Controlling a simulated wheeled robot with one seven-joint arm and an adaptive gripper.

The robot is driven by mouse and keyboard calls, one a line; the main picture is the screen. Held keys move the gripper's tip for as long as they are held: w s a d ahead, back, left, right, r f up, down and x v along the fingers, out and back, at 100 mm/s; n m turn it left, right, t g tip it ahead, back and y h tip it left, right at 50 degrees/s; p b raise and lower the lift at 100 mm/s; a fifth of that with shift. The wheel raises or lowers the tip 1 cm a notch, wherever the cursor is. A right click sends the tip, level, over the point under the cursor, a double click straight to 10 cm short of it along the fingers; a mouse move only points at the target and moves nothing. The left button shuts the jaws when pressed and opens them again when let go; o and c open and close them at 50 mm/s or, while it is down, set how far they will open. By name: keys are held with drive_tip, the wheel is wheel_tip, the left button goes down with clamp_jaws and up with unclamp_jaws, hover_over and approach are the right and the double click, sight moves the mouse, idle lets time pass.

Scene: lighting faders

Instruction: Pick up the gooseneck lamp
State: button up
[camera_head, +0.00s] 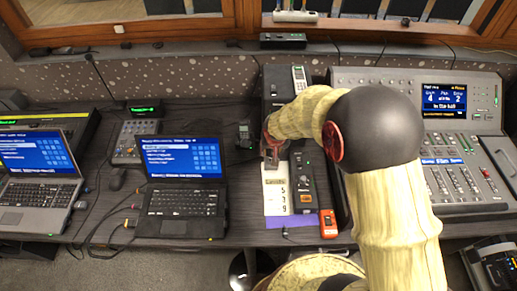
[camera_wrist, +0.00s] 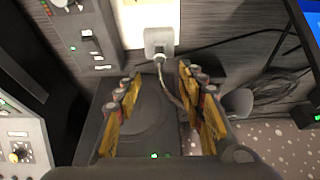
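In the wrist view, what looks like the gooseneck lamp has a pale square head (camera_wrist: 159,40) beside a bright sheet. Its thin, bent grey neck (camera_wrist: 172,88) runs back between my fingers. My gripper (camera_wrist: 159,76) is open, its yellow-padded fingers on either side of the neck, with gaps showing. I cannot tell the lamp's exact height relative to the fingertips. In the head view, my gripper (camera_head: 271,147) is over the dark desk unit, just behind the white sheet (camera_head: 277,188). There my arm and gripper hide most of the lamp.
A dark box (camera_wrist: 145,110) lies below the fingers. A lighting console (camera_head: 465,150) stands at right, and an open laptop (camera_head: 183,190) at left. A narrow black device (camera_head: 303,185) and an orange device (camera_head: 328,224) lie near the sheet. Cables (camera_wrist: 270,90) lie loose nearby.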

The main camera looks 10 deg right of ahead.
sight(272, 154)
drive_tip(key=b+x, duration=0.1)
drive_tip(key=x, duration=0.7)
drive_tip(key=shift+f+b, duration=0.3)
drive_tip(key=shift+b, duration=0.05)
drive_tip(key=c, duration=0.3)
clamp_jaws()
